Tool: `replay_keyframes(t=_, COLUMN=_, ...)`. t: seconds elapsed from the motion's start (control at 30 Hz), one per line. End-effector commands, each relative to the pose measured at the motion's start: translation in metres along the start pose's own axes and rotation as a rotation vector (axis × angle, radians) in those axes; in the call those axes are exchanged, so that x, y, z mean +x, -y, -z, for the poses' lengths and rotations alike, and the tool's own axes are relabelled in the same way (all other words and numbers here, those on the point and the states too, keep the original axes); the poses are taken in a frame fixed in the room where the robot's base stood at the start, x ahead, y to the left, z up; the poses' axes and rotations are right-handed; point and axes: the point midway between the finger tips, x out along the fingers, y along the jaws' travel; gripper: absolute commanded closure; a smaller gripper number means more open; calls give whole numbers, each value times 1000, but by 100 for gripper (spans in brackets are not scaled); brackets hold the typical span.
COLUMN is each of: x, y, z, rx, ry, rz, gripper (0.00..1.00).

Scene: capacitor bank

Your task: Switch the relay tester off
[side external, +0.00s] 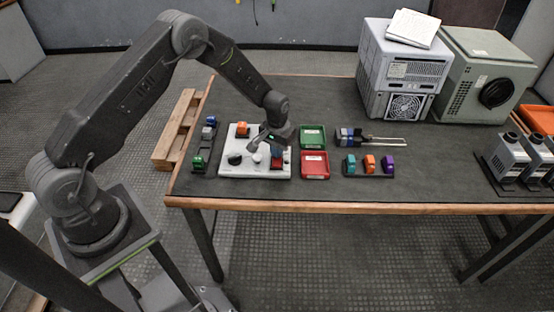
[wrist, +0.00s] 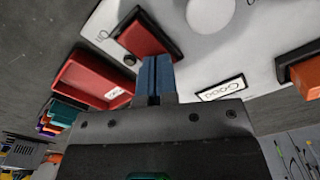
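The relay tester is a white panel (side external: 226,170) lying on the dark mat, also large in the wrist view (wrist: 260,40). A red rocker switch (wrist: 152,36) in a dark frame sits near its edge, with small lettering that looks like "off" beside it. In the side view the red switch (side external: 277,164) is at the panel's right front. My gripper (wrist: 156,62) has its blue fingertips together, with nothing seen between them. The fingertips are right at the switch's edge; I cannot tell if they touch. My gripper also shows over the panel's right side (side external: 276,152).
The panel also bears an orange part (side external: 242,130), a black knob (side external: 235,159) and a pale round knob (side external: 257,157). Green (side external: 312,137) and red (side external: 314,164) trays stand close on the right. A rack of coloured blocks (side external: 370,172) lies farther right.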

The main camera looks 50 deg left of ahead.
Motion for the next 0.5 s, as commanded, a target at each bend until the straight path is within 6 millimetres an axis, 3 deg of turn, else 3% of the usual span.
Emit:
replay_keyframes(t=0.27, x=3, y=0, z=-1, rx=0, ry=3, rz=0, gripper=100)
replay_keyframes(t=0.5, x=-14, y=0, z=0, rx=0, ry=1, rz=0, gripper=100)
